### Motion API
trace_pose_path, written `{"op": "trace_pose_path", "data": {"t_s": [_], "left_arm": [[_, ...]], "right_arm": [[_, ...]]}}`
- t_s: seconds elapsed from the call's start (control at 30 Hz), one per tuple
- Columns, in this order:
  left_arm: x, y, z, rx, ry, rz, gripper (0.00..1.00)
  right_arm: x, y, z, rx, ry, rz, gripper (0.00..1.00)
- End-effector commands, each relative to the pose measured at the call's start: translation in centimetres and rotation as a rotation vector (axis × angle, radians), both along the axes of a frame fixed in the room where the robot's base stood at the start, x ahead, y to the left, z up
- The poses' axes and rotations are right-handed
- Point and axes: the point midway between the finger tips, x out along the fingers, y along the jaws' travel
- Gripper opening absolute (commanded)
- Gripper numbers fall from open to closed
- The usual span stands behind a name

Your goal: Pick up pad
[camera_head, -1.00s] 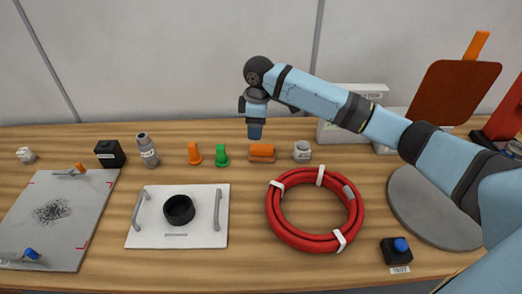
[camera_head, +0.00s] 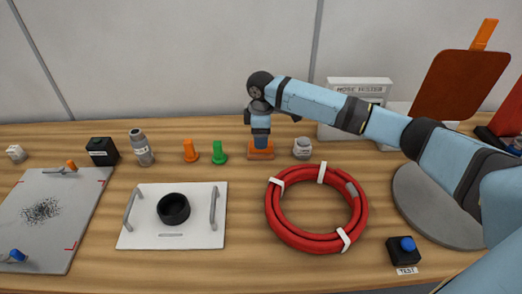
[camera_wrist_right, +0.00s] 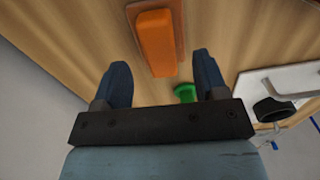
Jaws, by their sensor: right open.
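The pad (camera_head: 265,155), an orange block on a flat brownish base, lies near the back of the wooden table, partly hidden behind my right gripper. My right gripper (camera_head: 261,143) points down just over it. A gap shows on both sides, and the jaws hold nothing. My left gripper is not in view.
A red hose coil (camera_head: 278,225) lies in front. A white plate (camera_head: 150,235) with handles lies front left.

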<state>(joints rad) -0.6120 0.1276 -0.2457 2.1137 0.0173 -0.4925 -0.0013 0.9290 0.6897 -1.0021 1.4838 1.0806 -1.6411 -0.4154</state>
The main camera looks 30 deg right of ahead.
Motion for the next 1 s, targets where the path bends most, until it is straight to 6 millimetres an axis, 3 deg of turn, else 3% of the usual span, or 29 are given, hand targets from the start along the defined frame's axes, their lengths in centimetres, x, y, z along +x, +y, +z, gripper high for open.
{"op": "trace_pose_path", "data": {"t_s": [0.2,0.47,0.7,1.0], "left_arm": [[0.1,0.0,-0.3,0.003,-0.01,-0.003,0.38],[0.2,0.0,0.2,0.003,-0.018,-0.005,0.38],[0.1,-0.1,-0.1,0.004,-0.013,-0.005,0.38],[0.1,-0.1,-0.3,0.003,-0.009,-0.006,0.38]], "right_arm": [[0.0,0.1,-3.5,0.0,0.0,0.0,0.66],[0.0,0.0,-4.0,0.0,-0.001,0.0,0.66],[0.0,0.0,-4.0,0.0,-0.001,0.0,0.13],[0.0,0.1,-3.8,0.0,-0.001,0.0,0.12]]}}
